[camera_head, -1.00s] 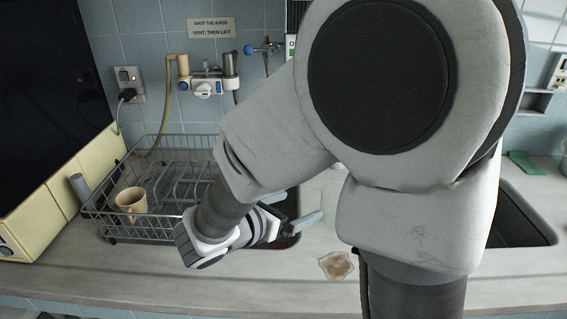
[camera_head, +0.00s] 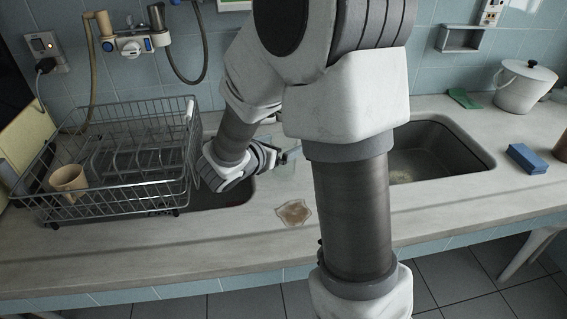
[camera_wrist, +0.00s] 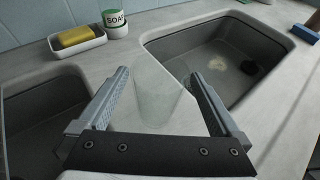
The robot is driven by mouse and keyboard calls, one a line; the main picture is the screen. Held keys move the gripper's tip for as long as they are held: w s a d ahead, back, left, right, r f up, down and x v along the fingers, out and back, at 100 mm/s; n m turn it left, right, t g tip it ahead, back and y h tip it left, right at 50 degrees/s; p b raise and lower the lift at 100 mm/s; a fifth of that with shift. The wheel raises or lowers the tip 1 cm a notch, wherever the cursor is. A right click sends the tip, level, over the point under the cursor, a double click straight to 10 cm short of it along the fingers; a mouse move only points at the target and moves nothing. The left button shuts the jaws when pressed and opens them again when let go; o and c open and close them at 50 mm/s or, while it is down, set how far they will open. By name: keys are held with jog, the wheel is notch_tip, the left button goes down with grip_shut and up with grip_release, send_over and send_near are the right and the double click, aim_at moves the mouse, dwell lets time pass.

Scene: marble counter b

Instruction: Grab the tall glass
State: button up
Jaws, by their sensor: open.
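The tall glass (camera_wrist: 158,98) is clear and faint in the wrist view. It stands on the counter between the two fingers of my gripper (camera_wrist: 158,74), with a gap showing at its sides. My gripper is open around it. In the camera_head view my gripper (camera_head: 287,156) reaches to the strip of counter between the sinks, low and pointing right. The glass is hard to make out there, partly hidden behind my arm.
A sink (camera_wrist: 228,62) lies right of the glass and another sink (camera_wrist: 40,112) left. A soap pot (camera_wrist: 115,22) and a dish with a yellow sponge (camera_wrist: 76,36) stand behind. A wire dish rack (camera_head: 110,165) holds a beige mug (camera_head: 68,180).

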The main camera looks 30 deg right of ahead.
jog(key=shift+w+d+f, duration=0.3)
jog(key=shift+w+d, duration=0.1)
jog(key=shift+d, duration=0.15)
grip_shut()
